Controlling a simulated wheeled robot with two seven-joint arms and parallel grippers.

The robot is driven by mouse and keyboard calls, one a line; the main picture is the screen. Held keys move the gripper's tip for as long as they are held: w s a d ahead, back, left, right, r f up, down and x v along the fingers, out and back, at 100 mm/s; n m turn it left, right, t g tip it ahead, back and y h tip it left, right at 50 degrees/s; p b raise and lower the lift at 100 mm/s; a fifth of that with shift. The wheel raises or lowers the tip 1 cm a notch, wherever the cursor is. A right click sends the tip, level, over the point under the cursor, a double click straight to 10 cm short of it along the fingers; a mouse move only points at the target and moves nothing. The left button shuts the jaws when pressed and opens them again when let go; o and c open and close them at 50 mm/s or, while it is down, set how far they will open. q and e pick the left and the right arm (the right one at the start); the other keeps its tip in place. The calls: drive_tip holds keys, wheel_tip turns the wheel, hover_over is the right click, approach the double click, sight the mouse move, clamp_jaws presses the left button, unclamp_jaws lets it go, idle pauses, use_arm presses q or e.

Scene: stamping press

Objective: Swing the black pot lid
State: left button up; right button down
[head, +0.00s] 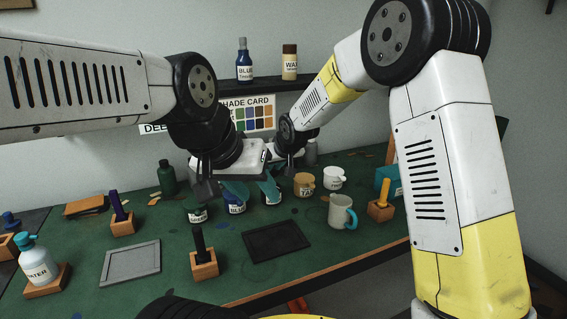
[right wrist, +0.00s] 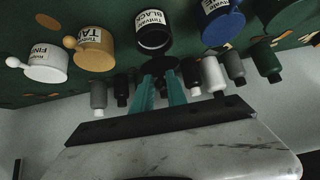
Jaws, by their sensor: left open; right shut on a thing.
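The black pot (head: 270,199) stands in the row of labelled pots on the green bench. In the right wrist view the black pot (right wrist: 154,28) shows its label, and its dark rim faces my right gripper (right wrist: 161,74). The teal fingers of that gripper are shut on a small dark part, the black pot lid (right wrist: 158,63), at the pot's mouth. I cannot tell whether the lid touches the rim. My left gripper (head: 236,188) is open, above the blue pot (head: 236,207).
The tan pot (head: 304,186) and blue pot flank the black one closely. A green pot (head: 196,214), a white pot (head: 333,179) and a mug (head: 343,212) stand nearby. A dark tray (head: 276,243) lies in front. Small bottles (right wrist: 215,76) stand behind the pots.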

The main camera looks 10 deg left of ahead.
drive_tip(key=shift+s+d+f, duration=0.55)
drive_tip(key=shift+s+f, duration=0.2)
drive_tip(key=shift+f, duration=0.05)
drive_tip(key=shift+s+d+f, duration=0.25)
drive_tip(key=shift+s+f, duration=0.15)
drive_tip(key=shift+f, duration=0.2)
drive_tip(key=shift+s+d+f, duration=0.25)
drive_tip(key=shift+s+f, duration=0.1)
drive_tip(key=shift+f, duration=0.25)
